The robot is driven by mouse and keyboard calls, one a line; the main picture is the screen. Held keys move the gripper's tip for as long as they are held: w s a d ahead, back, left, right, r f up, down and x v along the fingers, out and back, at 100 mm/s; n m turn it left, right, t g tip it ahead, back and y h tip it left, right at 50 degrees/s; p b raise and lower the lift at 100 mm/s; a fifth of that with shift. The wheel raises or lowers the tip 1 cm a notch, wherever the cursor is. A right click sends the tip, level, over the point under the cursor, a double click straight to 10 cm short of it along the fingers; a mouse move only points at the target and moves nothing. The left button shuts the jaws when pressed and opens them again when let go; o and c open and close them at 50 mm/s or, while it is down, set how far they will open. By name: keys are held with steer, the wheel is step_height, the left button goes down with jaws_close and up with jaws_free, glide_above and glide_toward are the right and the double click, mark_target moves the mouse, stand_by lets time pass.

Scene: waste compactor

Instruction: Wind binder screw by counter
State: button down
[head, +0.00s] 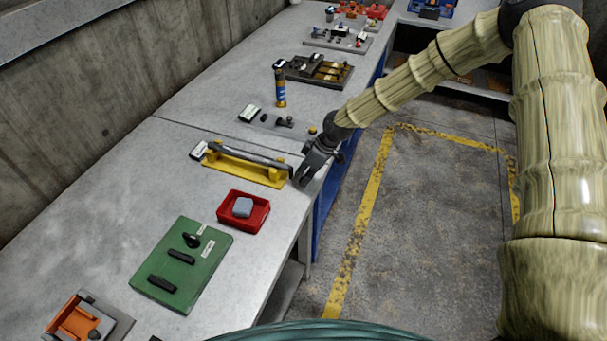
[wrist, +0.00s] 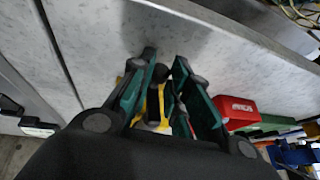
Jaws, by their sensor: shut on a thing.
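The binder screw is a dark rod on a yellow stand (head: 240,172) near the middle of the bench. A small box with a pale display (head: 198,150), apparently the counter, stands at its left end; its reading is too small to make out. My gripper (head: 302,178) is at the right end of the stand, by the bench's front edge. In the wrist view, the green-padded fingers of my gripper (wrist: 164,62) are on either side of a dark knob (wrist: 160,73), with the yellow stand (wrist: 153,106) behind it. The fingers hide part of the screw's end.
A red tray (head: 262,218) with a grey block and a green board (head: 165,285) with dark handles lie nearer on the bench. The floor to the right, marked with yellow lines, is clear.

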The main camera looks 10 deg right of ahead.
steer(key=shift+s+f+g+y+b, duration=0.1)
steer(key=shift+s+g+y+b, duration=0.1)
steer(key=shift+g+y+b, duration=0.3)
stand_by(0.5)
steer(key=c, duration=1.3)
jaws_free()
steer(key=shift+c, duration=0.2)
steer(key=shift+w+p, duration=0.1)
steer(key=shift+p, duration=0.25)
steer(key=shift+t+h, duration=0.3)
steer(key=shift+w+t+h, duration=0.1)
steer(key=shift+t+h, duration=0.2)
steer(key=shift+t, duration=0.1)
steer(key=shift+w+n+t+h, duration=0.1)
steer(key=shift+n+t+h, duration=0.2)
steer(key=shift+t, duration=0.1)
steer(key=shift+w+d+t+h+b, duration=0.15)
steer(key=shift+t+h+b, duration=0.75)
steer(key=shift+b, duration=1.65)
steer(key=shift+t, duration=0.3)
